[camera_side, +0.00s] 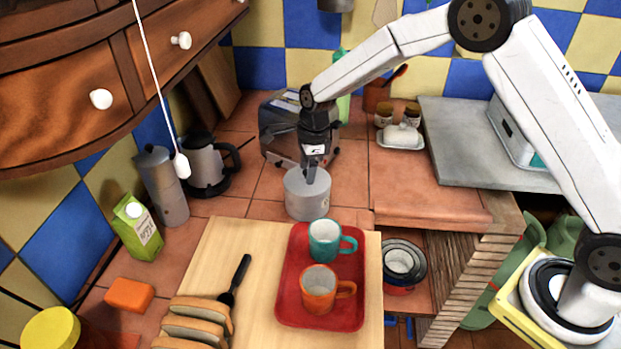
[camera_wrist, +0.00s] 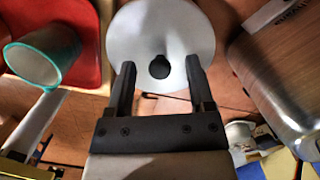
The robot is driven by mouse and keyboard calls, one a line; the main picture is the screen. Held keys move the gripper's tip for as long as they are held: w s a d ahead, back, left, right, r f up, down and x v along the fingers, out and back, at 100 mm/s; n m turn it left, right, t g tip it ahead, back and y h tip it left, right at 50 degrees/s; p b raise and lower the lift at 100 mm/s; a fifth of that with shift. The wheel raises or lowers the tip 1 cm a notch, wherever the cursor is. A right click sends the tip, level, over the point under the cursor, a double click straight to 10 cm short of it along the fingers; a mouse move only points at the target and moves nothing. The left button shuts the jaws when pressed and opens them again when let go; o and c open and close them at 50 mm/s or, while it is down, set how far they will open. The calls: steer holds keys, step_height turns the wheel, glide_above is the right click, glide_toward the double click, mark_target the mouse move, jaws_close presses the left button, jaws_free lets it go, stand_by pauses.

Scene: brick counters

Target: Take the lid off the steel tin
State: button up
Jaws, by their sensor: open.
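The steel tin (camera_side: 307,203) stands upright on the tiled counter, just behind the wooden board. Its round pale lid (camera_wrist: 160,28) is on top, with a small dark knob (camera_wrist: 159,68) in the middle. My gripper (camera_side: 311,178) is above the tin, pointing down. In the wrist view my gripper (camera_wrist: 160,70) is open, with one finger on each side of the knob. I cannot tell whether the fingers touch the lid. The knob is hidden behind my gripper in the side view.
A red tray (camera_side: 290,312) with a teal mug (camera_side: 324,240) and an orange mug (camera_side: 318,288) lies in front of the tin. A toaster (camera_side: 280,125) stands behind it. A kettle (camera_side: 207,165) and a moka pot (camera_side: 163,187) stand to the left. Bare counter lies right of the tin.

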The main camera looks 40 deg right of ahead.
jaws_close()
steer(key=shift+r, duration=0.15)
steer(key=shift+r, duration=0.4)
steer(key=r, duration=0.2)
steer(key=shift+s+r, duration=0.2)
steer(key=shift+r, duration=0.1)
steer(key=s+d+r, duration=0.1)
steer(key=s+r, duration=0.8)
steer(key=s, duration=0.4)
steer(key=shift+s+d+r, duration=0.2)
steer(key=shift+s+d, duration=0.05)
steer(key=shift+d, duration=0.15)
